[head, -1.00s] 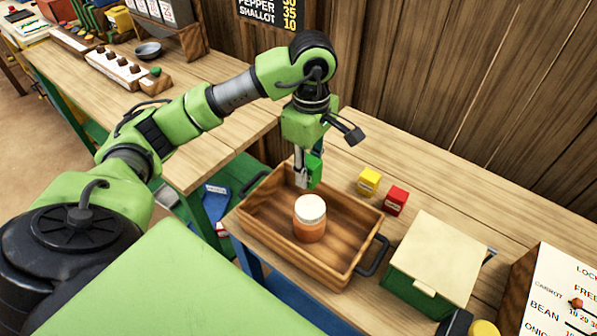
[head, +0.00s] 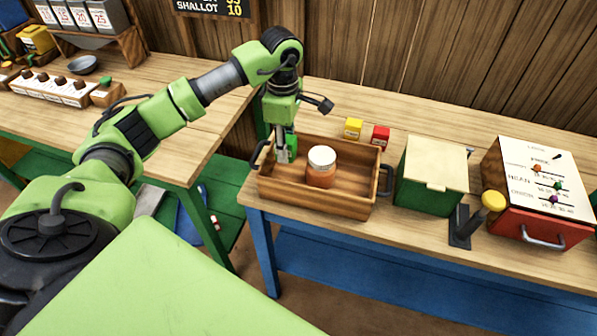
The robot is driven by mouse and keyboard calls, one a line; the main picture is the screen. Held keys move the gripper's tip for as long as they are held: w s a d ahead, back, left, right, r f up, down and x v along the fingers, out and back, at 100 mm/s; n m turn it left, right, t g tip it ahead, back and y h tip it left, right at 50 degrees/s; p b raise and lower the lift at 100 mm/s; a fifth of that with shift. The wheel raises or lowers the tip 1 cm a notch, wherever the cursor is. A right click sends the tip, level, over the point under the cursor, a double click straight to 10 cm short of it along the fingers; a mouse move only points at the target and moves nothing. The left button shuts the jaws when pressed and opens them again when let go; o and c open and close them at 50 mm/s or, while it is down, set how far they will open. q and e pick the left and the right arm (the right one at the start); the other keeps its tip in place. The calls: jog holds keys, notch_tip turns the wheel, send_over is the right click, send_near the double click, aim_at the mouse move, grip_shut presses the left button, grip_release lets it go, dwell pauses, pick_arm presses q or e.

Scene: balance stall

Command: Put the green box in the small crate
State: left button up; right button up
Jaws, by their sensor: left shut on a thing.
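The small crate (head: 318,203) is a wooden tray with dark handles at its ends, standing on the right table. My left gripper (head: 284,158) points down over the left part of the crate. It is shut on the green box (head: 291,142), which is small and partly hidden by the fingers. The fingertips look to be at or just inside the crate, but I cannot tell whether the box touches its floor. A jar (head: 321,168) with a white lid and orange contents stands in the crate, to the right of the gripper. My right gripper is not in view.
A yellow box (head: 353,128) and a red box (head: 380,137) stand behind the crate. A larger green container (head: 430,190) with a cream lid stands right of it. Further right are a yellow-knobbed device (head: 493,201) and a red case with a chart (head: 540,185).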

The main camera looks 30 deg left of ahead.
aim_at(287, 174)
pick_arm(q)
jog(key=f, duration=0.2)
jog(key=shift+w+f, duration=0.2)
jog(key=shift+f, duration=0.4)
jog(key=f+p, duration=0.1)
jog(key=f, duration=0.2)
jog(key=shift+s, duration=0.2)
jog(key=shift+f, duration=0.5)
jog(key=o, duration=1.1)
jog(key=shift+r, duration=0.1)
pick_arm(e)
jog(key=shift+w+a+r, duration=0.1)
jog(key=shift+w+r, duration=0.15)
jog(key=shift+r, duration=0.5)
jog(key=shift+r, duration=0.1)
